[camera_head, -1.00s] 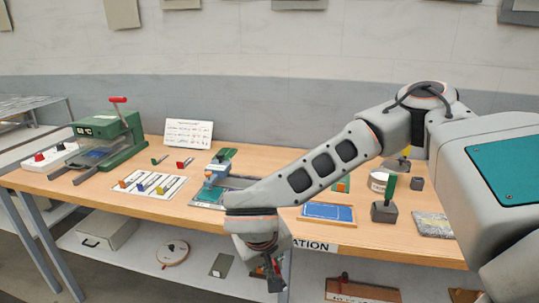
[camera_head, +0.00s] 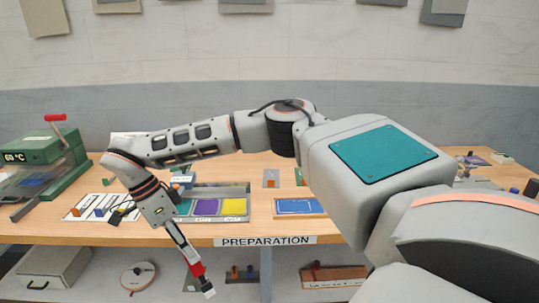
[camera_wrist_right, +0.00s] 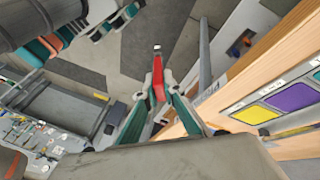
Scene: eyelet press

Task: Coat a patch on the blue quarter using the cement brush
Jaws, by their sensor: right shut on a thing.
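My right gripper (camera_head: 187,250) is shut on a red-handled tool with a pale tip, which looks like the cement brush (camera_head: 197,270). In the head view the brush points down and right, in front of the table's front edge and below its top. In the right wrist view the gripper (camera_wrist_right: 162,100) holds the red brush (camera_wrist_right: 158,78) clear of the table. A flat blue piece (camera_head: 300,206) in an orange-brown frame lies on the table, and may be the blue quarter; my gripper is well left of it. My left gripper is out of view.
A tray (camera_head: 222,219) with teal, purple and yellow panels sits left of the blue piece, partly behind my arm. A green press (camera_head: 45,160) stands at the far left. The table (camera_head: 115,232) has a lower shelf with a grey box (camera_head: 55,268) and a round board (camera_head: 138,275).

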